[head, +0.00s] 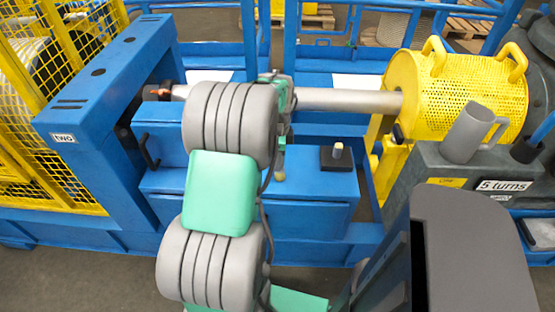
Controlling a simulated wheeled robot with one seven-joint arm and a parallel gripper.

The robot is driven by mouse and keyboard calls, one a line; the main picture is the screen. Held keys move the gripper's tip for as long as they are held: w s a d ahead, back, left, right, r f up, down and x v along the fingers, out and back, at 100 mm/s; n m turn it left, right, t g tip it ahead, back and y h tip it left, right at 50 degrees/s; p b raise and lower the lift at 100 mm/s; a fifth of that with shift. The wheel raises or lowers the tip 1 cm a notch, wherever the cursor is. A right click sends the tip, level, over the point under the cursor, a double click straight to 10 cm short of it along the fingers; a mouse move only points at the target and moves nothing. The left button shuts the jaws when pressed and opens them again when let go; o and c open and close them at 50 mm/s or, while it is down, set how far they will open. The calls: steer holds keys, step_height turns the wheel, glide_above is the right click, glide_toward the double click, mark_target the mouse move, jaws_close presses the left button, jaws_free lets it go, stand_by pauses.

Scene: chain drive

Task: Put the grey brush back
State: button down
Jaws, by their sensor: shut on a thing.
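My gripper (282,135) is mostly hidden behind my own grey and teal arm in the head view. Only a narrow strip of it shows to the right of the arm, over the blue machine. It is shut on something. A small beige piece (279,174) shows just below that strip; it may be part of the grey brush, but the brush head and bristles cannot be made out. Whether this piece touches the blue surface beneath cannot be told.
A black block (334,163) with a short upright peg stands on the blue box (310,195). A steel shaft (345,99) runs behind to a yellow perforated guard (470,90). A grey mug (462,135) stands on the grey housing at right. A blue frame (95,85) rises at left.

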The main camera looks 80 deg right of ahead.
steer(key=shift+f, duration=0.2)
steer(key=c, duration=1.2)
jaws_free()
steer(key=shift+r, duration=0.1)
